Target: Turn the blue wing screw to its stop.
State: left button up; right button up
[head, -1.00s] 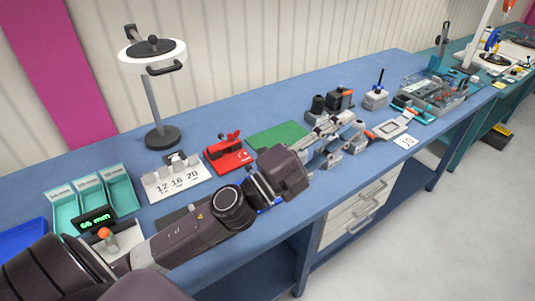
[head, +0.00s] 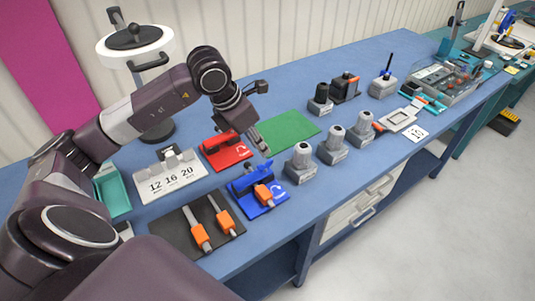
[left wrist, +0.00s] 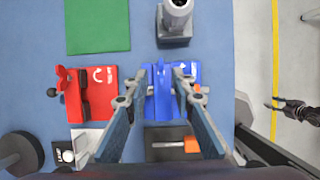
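The blue wing screw (head: 250,167) stands on a blue block with a flat base plate (head: 280,189) bearing a white curved arrow. In the left wrist view, the wing (left wrist: 160,78) appears as a narrow blue shape between my fingers. An orange handle (head: 264,195) lies at the block, partly hidden by a finger in the wrist view. My left gripper (head: 262,118) is open and empty, pointing down above the blue block, apart from it. My right gripper (left wrist: 283,106) shows small at the right of the wrist view; its opening is unclear.
A red wing-screw block (head: 226,150) stands behind the blue one. A dark mat (head: 180,228) with orange-handled tools lies in front left. Several grey holders (head: 333,146) stand to the right. A green mat (head: 290,130) is bare.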

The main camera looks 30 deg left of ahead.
aim_at(268, 161)
pick_arm(q)
jog(key=shift+f, duration=0.3)
jog(key=p+x, duration=0.2)
jog(key=x, duration=0.4)
jog(key=shift+w+d+f, duration=0.1)
jog(key=shift+w, duration=0.05)
jog(key=shift+w+f, duration=0.1)
jog(key=shift+f, duration=0.3)
jog(key=shift+c, duration=0.4)
grip_shut()
